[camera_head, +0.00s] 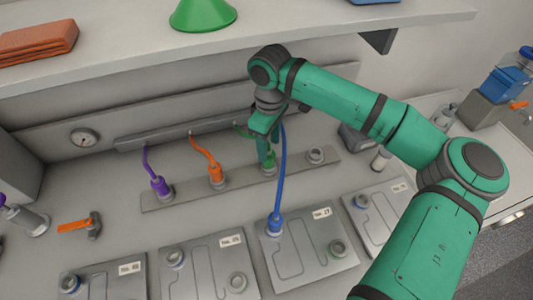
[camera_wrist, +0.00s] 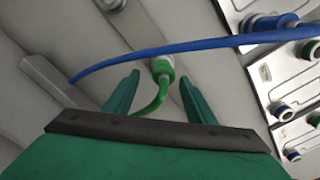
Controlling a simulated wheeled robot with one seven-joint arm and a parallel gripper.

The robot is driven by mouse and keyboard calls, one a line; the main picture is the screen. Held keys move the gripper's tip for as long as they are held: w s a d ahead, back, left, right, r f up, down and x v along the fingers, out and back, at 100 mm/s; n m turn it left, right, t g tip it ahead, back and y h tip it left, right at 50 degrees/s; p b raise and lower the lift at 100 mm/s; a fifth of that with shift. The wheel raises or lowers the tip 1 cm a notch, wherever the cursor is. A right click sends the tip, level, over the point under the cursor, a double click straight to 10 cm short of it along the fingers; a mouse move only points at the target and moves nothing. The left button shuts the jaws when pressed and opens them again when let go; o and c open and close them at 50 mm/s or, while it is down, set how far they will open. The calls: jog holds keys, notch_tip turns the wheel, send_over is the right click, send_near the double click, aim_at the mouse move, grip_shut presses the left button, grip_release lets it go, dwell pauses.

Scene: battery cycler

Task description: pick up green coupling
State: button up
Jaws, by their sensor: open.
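The green coupling (camera_head: 270,158) stands on a socket of the long grey strip in the head view, with a green hose running from it to the back rail. In the wrist view the green coupling (camera_wrist: 163,67) lies ahead of and between the fingertips, with its green hose bending toward my gripper. My gripper (camera_head: 266,150) is over the strip at the coupling, which it partly hides. In the wrist view my gripper (camera_wrist: 158,85) is open, one finger on each side of the hose. I cannot tell whether a finger touches the coupling.
A blue hose (camera_head: 282,170) passes close by my gripper down to a blue coupling (camera_head: 275,222) on a grey plate. Orange (camera_head: 216,173) and purple (camera_head: 160,186) couplings stand left on the strip (camera_head: 190,194). An empty socket (camera_head: 316,155) is to the right. A shelf (camera_head: 300,28) overhangs behind.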

aim_at(269, 157)
jog(key=f, duration=0.2)
jog(key=s+f, duration=0.1)
jog(key=f, duration=0.1)
jog(key=shift+a+f, duration=0.15)
jog(key=shift+f, duration=0.5)
jog(key=shift+w, duration=0.15)
jog(key=c, duration=1.2)
